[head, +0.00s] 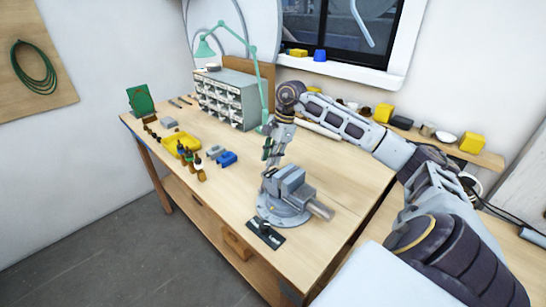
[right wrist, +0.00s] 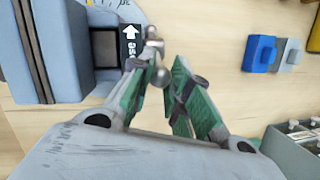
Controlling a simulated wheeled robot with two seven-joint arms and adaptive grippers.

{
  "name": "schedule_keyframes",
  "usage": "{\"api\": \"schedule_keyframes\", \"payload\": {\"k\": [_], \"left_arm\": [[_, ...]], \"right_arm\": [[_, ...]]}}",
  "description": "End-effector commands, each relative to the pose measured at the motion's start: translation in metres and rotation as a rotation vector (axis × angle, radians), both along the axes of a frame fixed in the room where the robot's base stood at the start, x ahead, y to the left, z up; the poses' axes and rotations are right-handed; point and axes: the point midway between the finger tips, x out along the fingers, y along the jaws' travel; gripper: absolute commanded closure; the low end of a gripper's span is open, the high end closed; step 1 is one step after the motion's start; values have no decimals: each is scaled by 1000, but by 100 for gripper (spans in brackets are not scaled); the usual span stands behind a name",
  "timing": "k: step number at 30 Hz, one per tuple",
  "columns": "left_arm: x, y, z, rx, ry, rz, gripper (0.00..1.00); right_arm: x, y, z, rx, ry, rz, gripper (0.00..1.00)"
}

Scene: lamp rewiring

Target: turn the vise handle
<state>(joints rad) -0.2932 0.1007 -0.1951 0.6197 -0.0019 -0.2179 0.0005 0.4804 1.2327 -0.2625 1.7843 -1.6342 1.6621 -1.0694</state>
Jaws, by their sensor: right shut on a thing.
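The grey bench vise (head: 290,188) stands on a round base near the front right of the wooden bench. It fills the left of the right wrist view (right wrist: 62,55). The vise handle, a small metal bar with a ball end (right wrist: 153,48), shows beside the vise, between the green-padded fingers. My right gripper (head: 269,155) points down at the far side of the vise. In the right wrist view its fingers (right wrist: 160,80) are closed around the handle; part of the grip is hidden. My left gripper is not in view.
A yellow tray (head: 175,146), small bottles (head: 199,170) and a blue block (head: 227,158) lie left of the vise. A drawer cabinet (head: 226,100) and a green lamp (head: 252,60) stand behind. A dark label plate (head: 265,234) lies before the vise. The bench's right part is clear.

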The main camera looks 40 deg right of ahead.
Motion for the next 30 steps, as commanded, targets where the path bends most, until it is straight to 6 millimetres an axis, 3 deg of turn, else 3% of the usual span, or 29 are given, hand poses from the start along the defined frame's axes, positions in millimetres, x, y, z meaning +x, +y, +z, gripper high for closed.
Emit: {"api": "schedule_keyframes", "payload": {"k": [15, 16, 21, 30], "left_arm": [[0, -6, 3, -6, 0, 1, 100], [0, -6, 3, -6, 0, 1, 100], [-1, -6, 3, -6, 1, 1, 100], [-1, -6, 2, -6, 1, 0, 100]], "right_arm": [[0, 4, 3, -57, -9, -1, 100], [0, 4, 3, -57, -9, -1, 80], [0, 4, 3, -57, -8, -1, 58], [0, 4, 2, -57, -7, -1, 58]]}}
